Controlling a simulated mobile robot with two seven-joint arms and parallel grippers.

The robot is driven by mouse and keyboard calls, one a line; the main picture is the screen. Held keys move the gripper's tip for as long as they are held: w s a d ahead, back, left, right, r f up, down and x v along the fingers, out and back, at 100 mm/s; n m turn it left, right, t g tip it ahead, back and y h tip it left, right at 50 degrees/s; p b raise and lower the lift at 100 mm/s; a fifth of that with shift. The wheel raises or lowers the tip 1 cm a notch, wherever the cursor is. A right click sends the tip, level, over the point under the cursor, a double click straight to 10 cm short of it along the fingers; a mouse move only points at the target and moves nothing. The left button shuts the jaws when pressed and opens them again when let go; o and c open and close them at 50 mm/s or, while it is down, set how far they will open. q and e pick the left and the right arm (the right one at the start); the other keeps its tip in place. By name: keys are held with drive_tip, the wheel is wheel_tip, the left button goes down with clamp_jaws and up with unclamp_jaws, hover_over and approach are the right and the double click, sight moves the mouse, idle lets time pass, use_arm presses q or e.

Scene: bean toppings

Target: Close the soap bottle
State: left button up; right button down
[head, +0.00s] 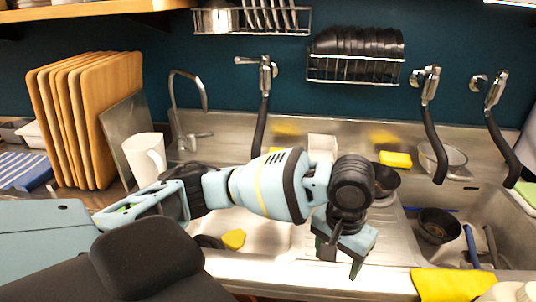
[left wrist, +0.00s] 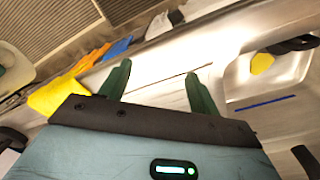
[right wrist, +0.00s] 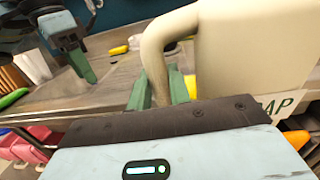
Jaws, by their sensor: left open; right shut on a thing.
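The soap bottle (right wrist: 255,50) is cream, with a loop handle and a label whose visible letters read "AP", in the right wrist view. My right gripper (right wrist: 158,90) is shut on its handle. The bottle's mouth and cap are out of that view. A cream rounded piece (head: 504,291) at the lower right corner of the head view may be the bottle's top; I cannot tell whether a cap is on it. My left gripper (head: 338,258) is open and empty above the sink's drainboard, apart from the bottle. Its spread fingers also show in the left wrist view (left wrist: 157,74).
A yellow cloth (head: 452,284) lies at the counter's front edge, beside the cream piece. Sink basins flank the drainboard; a dark bowl (head: 438,226) is in the right one. Taps (head: 433,120) hang over the back.

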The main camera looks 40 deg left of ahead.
drive_tip(key=shift+r, duration=0.15)
use_arm(q)
drive_tip(key=s+d+f+m+t+h, duration=0.1)
drive_tip(key=s+d+f+t+h, duration=0.15)
drive_tip(key=d+f+h, duration=0.4)
drive_tip(key=s+d+f+t+h, duration=0.1)
drive_tip(key=s+d+f+t, duration=0.2)
drive_tip(key=f, duration=0.6)
drive_tip(key=s+a+f+t+y, duration=0.1)
drive_tip(key=s+a+f+y, duration=0.2)
drive_tip(key=s+a+f, duration=0.3)
drive_tip(key=s+a+f+t+y, duration=0.2)
drive_tip(key=s+a+f, duration=0.5)
drive_tip(key=s, duration=0.4)
drive_tip(key=shift+s+f+m+y, duration=0.4)
drive_tip(key=shift+f+y, duration=0.05)
drive_tip(key=shift+f, duration=0.2)
use_arm(e)
drive_tip(key=shift+r, duration=0.1)
